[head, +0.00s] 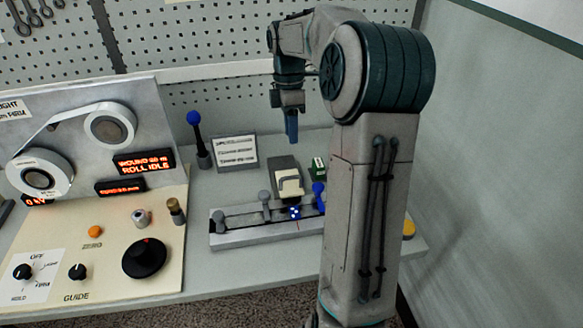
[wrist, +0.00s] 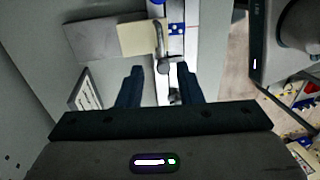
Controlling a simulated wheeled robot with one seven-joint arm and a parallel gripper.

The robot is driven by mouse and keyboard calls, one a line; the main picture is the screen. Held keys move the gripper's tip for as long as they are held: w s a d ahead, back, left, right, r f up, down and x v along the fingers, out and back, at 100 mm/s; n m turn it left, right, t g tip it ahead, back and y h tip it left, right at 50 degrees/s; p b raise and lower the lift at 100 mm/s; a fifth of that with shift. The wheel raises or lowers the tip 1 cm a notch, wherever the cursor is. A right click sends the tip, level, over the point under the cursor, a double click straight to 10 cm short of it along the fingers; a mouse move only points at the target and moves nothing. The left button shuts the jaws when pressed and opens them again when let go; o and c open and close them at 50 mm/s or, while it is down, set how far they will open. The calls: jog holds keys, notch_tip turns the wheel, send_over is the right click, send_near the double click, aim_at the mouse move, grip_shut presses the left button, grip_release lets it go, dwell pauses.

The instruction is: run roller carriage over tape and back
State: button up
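A long pale block with a rail (head: 262,234) lies on the bench, with a blue-and-white patterned tape piece (head: 295,212) on it. A grey-knobbed handle (head: 265,198) stands near its middle, another grey knob (head: 218,216) at its left end and a blue knob (head: 319,188) toward the right; I cannot tell which one belongs to the roller carriage. My gripper (head: 291,138) points down, well above the bench behind the block. In the wrist view its fingers (wrist: 159,88) are apart and empty, with the rail and a grey handle (wrist: 158,42) beyond them.
A cream pad on a grey stand (head: 288,183) is behind the block. A sign (head: 236,152), a tall blue-knobbed lever (head: 196,130) and a small green box (head: 318,167) stand near the back. The winding panel (head: 95,140) fills the left. My arm hides the block's right end.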

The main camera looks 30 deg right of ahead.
aim_at(289, 177)
jog(key=f, duration=0.3)
jog(key=s+f, duration=0.1)
jog(key=f, duration=0.3)
jog(key=s+f, duration=0.1)
jog(key=f, duration=0.3)
jog(key=shift+s+a+f, duration=0.1)
jog(key=shift+a+f, duration=0.05)
jog(key=shift+a, duration=0.2)
grip_shut()
